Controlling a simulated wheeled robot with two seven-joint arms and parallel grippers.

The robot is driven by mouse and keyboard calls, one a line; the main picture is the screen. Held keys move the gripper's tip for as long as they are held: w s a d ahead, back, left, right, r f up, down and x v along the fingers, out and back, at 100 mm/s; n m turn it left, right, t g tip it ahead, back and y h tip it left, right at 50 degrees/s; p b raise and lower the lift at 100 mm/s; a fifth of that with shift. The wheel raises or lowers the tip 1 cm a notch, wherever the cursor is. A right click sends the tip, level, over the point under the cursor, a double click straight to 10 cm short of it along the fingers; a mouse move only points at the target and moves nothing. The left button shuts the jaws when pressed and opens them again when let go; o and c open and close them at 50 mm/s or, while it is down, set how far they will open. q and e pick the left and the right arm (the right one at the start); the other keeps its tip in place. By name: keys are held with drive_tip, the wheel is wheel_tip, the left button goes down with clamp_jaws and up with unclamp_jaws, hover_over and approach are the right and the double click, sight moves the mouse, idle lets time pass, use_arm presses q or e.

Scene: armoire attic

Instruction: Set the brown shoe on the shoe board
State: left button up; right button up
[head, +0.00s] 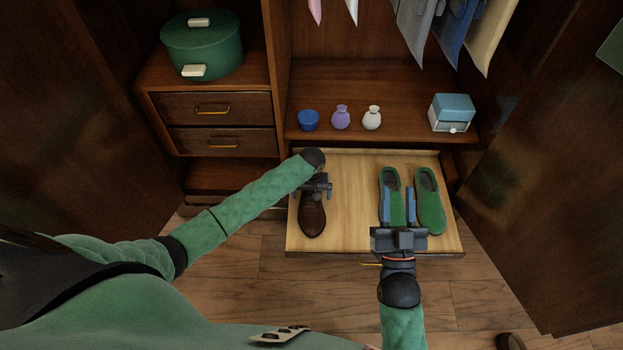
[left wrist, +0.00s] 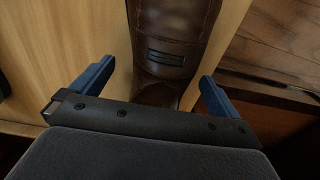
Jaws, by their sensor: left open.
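A brown shoe (head: 312,218) lies on the left part of the light wooden shoe board (head: 345,215), toe towards me. My left gripper (head: 314,190) is over its heel end. In the left wrist view the brown leather shoe (left wrist: 172,35) shows between and beyond the two spread blue fingers (left wrist: 153,87), with a gap on each side. My right gripper (head: 397,205) is over the left green shoe (head: 390,180), its blue fingers apart. Whether they touch that shoe is unclear. The right green shoe (head: 429,205) lies beside it on the board.
A shelf behind the board holds a blue bowl (head: 308,121), a purple vase (head: 341,118), a white vase (head: 372,118) and a blue-white box (head: 452,113). Another brown shoe (head: 509,341) is partly visible on the floor. The board's middle is clear. Armoire doors flank both sides.

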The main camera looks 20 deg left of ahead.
use_arm(q)
wheel_tip(320, 180, up, 5)
drive_tip(key=shift+r+p, duration=0.15)
drive_tip(key=shift+p, duration=0.4)
wheel_tip(320, 180, up, 5)
drive_tip(key=shift+r+p, duration=0.15)
drive_tip(key=shift+p, duration=0.3)
use_arm(e)
wheel_tip(320, 180, down, 24)
drive_tip(key=s+g+h, duration=0.1)
drive_tip(key=s+g, duration=0.1)
drive_tip(key=g, duration=0.6)
drive_tip(key=shift+a+g+h, duration=0.3)
drive_tip(key=shift+a, duration=0.1)
drive_tip(key=shift+r, duration=0.15)
